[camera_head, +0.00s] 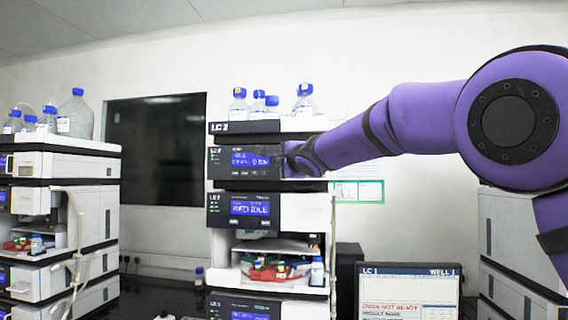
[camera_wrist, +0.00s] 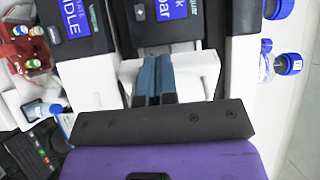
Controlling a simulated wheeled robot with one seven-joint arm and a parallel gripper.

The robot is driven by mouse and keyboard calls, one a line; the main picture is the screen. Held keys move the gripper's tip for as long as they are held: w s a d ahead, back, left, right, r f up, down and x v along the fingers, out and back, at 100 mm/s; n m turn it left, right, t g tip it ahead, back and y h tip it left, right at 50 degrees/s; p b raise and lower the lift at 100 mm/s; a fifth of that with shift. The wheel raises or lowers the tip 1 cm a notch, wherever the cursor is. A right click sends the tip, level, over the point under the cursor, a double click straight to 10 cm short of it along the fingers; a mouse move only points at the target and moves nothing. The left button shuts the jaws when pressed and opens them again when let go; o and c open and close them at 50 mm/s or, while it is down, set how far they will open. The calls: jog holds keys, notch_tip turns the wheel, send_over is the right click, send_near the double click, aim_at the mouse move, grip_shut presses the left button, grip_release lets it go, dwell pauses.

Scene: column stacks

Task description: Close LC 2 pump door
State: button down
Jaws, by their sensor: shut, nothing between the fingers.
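The LC 2 stack (camera_head: 217,127) stands in the middle of the head view. Its pump module (camera_head: 245,161) is near the top, with a dark front panel and a blue display reading in bar. In the wrist view, turned on its side, the pump display (camera_wrist: 166,10) is at the top edge. My gripper (camera_head: 290,160) is at the right part of the pump front. In the wrist view its blue fingers (camera_wrist: 157,75) are together and empty, in front of white casing. The arm covers part of the pump's right side. I cannot tell whether the pump door is ajar.
Below is a module reading IDLE (camera_head: 250,208), then an open bay with vials (camera_head: 270,268). Blue-capped bottles (camera_head: 304,100) stand on top. Another stack (camera_head: 60,165) is at left, a monitor (camera_head: 408,290) at lower right. The wall between the stacks holds a dark panel (camera_head: 155,150).

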jog(key=shift+w+a, duration=0.2)
dwell(1.1)
jog(key=shift+s+d, duration=0.1)
jog(key=shift+d, duration=0.05)
